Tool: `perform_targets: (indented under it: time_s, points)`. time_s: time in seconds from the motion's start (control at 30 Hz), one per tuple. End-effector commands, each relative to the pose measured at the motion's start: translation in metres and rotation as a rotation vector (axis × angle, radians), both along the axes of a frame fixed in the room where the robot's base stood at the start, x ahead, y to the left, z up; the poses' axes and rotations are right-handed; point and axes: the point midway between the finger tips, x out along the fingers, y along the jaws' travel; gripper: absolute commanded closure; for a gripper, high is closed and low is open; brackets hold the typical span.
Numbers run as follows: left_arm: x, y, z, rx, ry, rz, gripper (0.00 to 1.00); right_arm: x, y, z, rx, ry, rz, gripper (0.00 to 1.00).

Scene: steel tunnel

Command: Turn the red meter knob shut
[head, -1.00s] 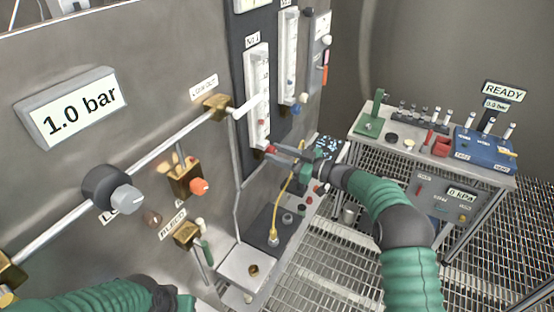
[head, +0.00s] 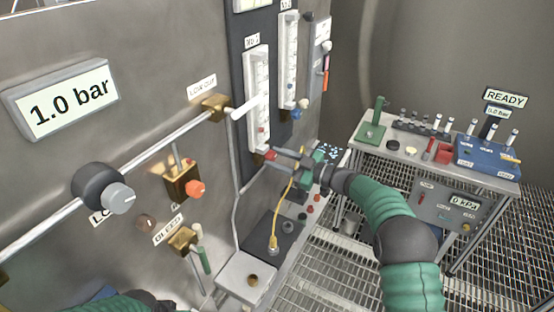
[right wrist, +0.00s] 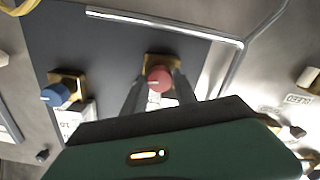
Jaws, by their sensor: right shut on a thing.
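The red meter knob (head: 271,155) sits at the foot of the nearer flow meter (head: 257,100) on the dark panel. My right gripper (head: 278,154) reaches it from the right with its fingers at the knob. In the right wrist view the red knob (right wrist: 159,78) sits between the two fingers on a brass block, and the gripper is shut on it. Only a part of my left arm shows at the bottom left of the head view. Its gripper is out of view.
A blue knob (right wrist: 55,94) on its own brass block is beside the red one. A yellow hose (head: 286,200) hangs below my right gripper. An orange knob (head: 195,189) and a grey knob (head: 120,197) stick out at the left. A bench (head: 440,167) stands at the right.

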Motion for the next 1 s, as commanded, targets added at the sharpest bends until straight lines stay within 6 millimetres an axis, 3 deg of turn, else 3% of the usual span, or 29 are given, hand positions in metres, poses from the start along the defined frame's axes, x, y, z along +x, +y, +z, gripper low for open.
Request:
perform_targets:
  time_s: [0.03,0.07,0.2,0.57,0.67,1.0]
  points:
    - [0.000,0.000,0.000,0.000,0.000,0.000,0.64,0.000,-0.001,-0.003,-0.004,0.005,-0.001,1.00]
    - [0.000,0.000,0.000,0.000,0.000,0.000,0.64,0.000,-0.001,-0.003,-0.004,0.005,-0.001,0.62]
    - [0.000,0.000,0.000,0.000,0.000,0.000,0.64,0.000,-0.001,-0.002,-0.002,0.004,-0.002,0.44]
    - [0.000,0.000,-0.001,0.000,0.000,0.000,0.64,-0.003,-0.005,-0.002,-0.001,0.002,-0.002,0.44]
    - [0.000,0.000,-0.005,0.000,0.000,0.000,0.64,-0.011,-0.018,-0.002,-0.001,0.002,-0.003,0.44]
    - [0.000,0.000,-0.019,0.000,0.000,0.000,0.64,-0.064,-0.100,-0.004,-0.001,0.003,-0.005,0.44]
